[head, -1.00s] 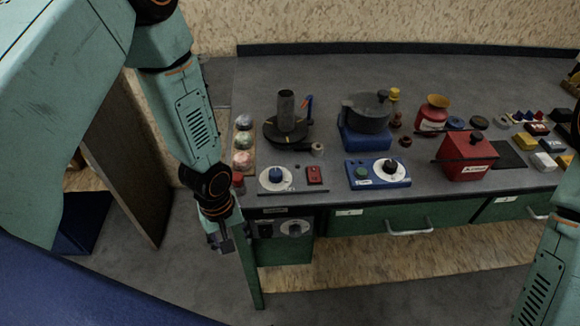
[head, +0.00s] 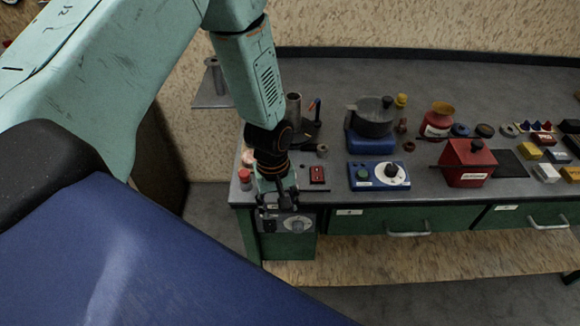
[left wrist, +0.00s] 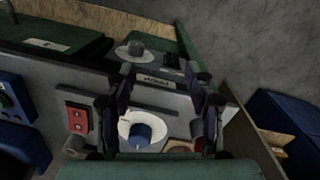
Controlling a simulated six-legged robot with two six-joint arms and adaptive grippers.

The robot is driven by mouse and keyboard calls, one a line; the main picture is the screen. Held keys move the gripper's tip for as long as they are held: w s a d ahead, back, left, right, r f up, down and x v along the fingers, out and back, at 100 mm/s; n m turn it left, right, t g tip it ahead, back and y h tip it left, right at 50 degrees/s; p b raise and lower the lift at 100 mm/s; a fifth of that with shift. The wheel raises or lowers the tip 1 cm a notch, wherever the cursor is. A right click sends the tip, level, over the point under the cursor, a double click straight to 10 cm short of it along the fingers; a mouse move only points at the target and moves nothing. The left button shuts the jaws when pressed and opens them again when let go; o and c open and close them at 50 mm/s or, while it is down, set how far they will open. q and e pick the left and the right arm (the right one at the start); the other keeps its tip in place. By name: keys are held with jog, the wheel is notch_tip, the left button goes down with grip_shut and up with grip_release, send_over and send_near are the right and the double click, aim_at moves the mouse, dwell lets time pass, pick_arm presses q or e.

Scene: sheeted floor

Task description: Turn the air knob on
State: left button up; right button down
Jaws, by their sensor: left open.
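My left gripper (head: 272,208) is open and empty at the front left edge of the bench. It also shows open in the left wrist view (left wrist: 165,76). A grey knob on a round white plate (head: 297,225) is on the panel under the bench top, just right of the gripper. This knob shows beyond the left fingertip in the left wrist view (left wrist: 136,50). A blue knob on a white dial (left wrist: 141,131) sits on the bench top between the fingers; my gripper hides it in the head view. I cannot read which knob is marked air. My right gripper is out of view.
A red switch box (head: 317,176) stands beside the gripper. A blue box with a green button and dial (head: 379,175) is farther right. A red-capped jar (head: 245,178) stands at the left corner. Green drawers with handles (head: 409,233) are under the bench.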

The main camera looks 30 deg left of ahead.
pick_arm(q)
jog(key=w+a+r+n, duration=0.1)
jog(key=w+r, duration=0.2)
jog(key=w+a+r+n, duration=0.1)
jog(key=w+a+r, duration=0.1)
jog(key=w+a+r+n, duration=0.1)
jog(key=w+r+n, duration=0.1)
jog(key=w+r, duration=0.1)
jog(key=shift+w+a+r+y, duration=0.3)
jog(key=shift+w+a+r, duration=0.05)
jog(key=shift+a, duration=0.05)
jog(key=shift+w+a+r+n, duration=0.1)
jog(key=shift+a+r+n, duration=0.1)
jog(key=shift+a+n, duration=0.1)
jog(key=f, duration=0.6)
jog(key=shift+w+d+f, duration=0.1)
jog(key=shift+d+f, duration=0.15)
jog(key=shift+a+f, duration=0.2)
jog(key=shift+f, duration=0.4)
jog(key=shift+d, duration=0.1)
jog(key=shift+d+r, duration=0.1)
